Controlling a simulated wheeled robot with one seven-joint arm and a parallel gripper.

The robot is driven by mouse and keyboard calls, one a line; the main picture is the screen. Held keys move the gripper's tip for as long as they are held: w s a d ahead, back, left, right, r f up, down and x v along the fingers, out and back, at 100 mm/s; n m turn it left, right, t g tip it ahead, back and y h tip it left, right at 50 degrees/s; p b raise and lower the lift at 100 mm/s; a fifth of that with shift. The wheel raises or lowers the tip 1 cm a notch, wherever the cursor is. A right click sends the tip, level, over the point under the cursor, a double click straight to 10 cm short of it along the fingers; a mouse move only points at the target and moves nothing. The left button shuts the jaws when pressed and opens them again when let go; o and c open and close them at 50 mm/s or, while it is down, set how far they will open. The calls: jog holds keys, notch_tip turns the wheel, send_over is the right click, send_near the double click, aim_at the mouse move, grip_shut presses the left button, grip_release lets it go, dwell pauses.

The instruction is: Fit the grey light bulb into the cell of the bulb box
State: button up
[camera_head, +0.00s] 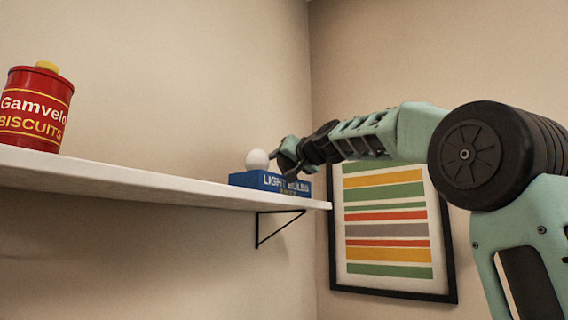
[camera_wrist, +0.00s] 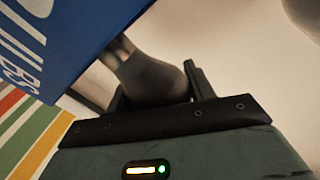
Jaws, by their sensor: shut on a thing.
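The blue bulb box (camera_head: 243,180), lettered LIGHT BULBS, stands near the right end of the shelf. A white round bulb (camera_head: 257,160) shows at its top left. My gripper (camera_head: 287,160) is at the right part of the box, close to its top and front. In the wrist view my gripper (camera_wrist: 155,85) is shut on the grey light bulb (camera_wrist: 152,80), whose narrower end points up and left, close beside the box (camera_wrist: 60,40). The bulb is hard to make out in the head view. The box's cells are hidden, and I cannot tell whether bulb and box touch.
The white shelf (camera_head: 150,190) has a black bracket (camera_head: 275,226) under its right end. A red biscuit tin (camera_head: 36,108) stands far left, with clear shelf between it and the box. A striped framed picture (camera_head: 390,230) hangs on the wall at the right.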

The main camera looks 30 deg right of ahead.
jog(key=shift+f+b, duration=1.05)
jog(key=o, duration=0.9)
jog(key=shift+c, duration=0.2)
jog(key=shift+s, duration=0.25)
jog(key=s+b, duration=0.7)
jog(key=s, duration=1)
jog(key=shift+a+b, duration=0.2)
jog(key=shift+b, duration=0.15)
jog(key=shift+r, duration=0.1)
